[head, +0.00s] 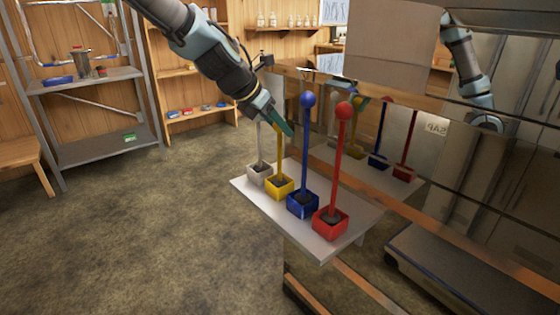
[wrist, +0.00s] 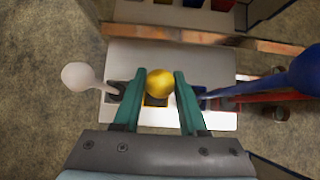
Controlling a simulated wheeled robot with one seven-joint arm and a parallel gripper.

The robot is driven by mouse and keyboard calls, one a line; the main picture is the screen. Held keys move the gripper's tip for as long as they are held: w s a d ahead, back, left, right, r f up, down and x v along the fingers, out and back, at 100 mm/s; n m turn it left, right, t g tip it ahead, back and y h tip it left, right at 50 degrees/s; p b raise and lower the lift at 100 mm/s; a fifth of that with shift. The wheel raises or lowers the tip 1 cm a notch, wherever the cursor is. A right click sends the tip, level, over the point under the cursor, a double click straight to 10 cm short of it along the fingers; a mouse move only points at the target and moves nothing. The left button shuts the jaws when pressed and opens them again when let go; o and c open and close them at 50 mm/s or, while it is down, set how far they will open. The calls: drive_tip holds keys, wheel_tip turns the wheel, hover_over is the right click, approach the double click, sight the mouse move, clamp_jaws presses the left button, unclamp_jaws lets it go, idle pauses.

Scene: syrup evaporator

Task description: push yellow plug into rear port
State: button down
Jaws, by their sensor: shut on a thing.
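The yellow plug (head: 280,155) stands upright in a small yellow square holder (head: 279,186) on a pale shelf. My gripper (head: 284,122) is at its top, and the green fingers hide its knob in the head view. In the wrist view the yellow knob (wrist: 160,81) sits between the two green fingers (wrist: 156,85), which are shut on it. The plug's lower end is still inside its holder. I cannot pick out the rear port in either view.
The pale shelf (head: 250,188) also bears a white plug (head: 260,145) to the left, and a blue plug (head: 306,145) and a red plug (head: 339,165) to the right, close by. A shiny metal panel (head: 390,135) behind reflects them. Open floor (head: 150,220) lies left.

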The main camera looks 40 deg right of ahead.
drive_tip(key=shift+r, duration=0.1)
wheel_tip(320, 180, up, 7)
drive_tip(key=p, duration=0.7)
